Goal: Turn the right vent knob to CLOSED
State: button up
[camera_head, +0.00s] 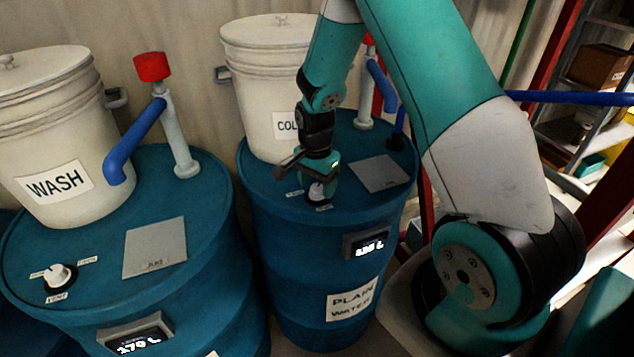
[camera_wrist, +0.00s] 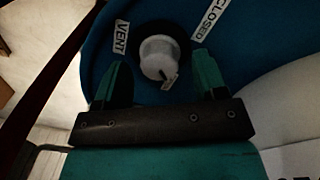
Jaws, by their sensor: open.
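The right vent knob (camera_head: 317,192) is a small white knob on top of the right blue drum (camera_head: 290,235), partly hidden by my gripper (camera_head: 312,177) in the head view. In the wrist view the white knob (camera_wrist: 158,57) sits on a dark round base. A VENT label (camera_wrist: 121,37) lies to its left and a CLOSED label (camera_wrist: 210,19) to its upper right. A narrow pointer-like part of the knob faces down toward my palm. My gripper (camera_wrist: 162,75) is open, with one green finger on each side of the knob; I cannot tell whether either touches it.
A second vent knob (camera_head: 58,275) is on the left drum, beside the WASH bucket (camera_head: 50,130). On the right drum stand another white bucket (camera_head: 262,80), a grey plate (camera_head: 380,173) and a pipe with a blue handle (camera_head: 381,85).

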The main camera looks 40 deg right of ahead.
jog(key=shift+f, duration=0.6)
jog(key=c, duration=0.9)
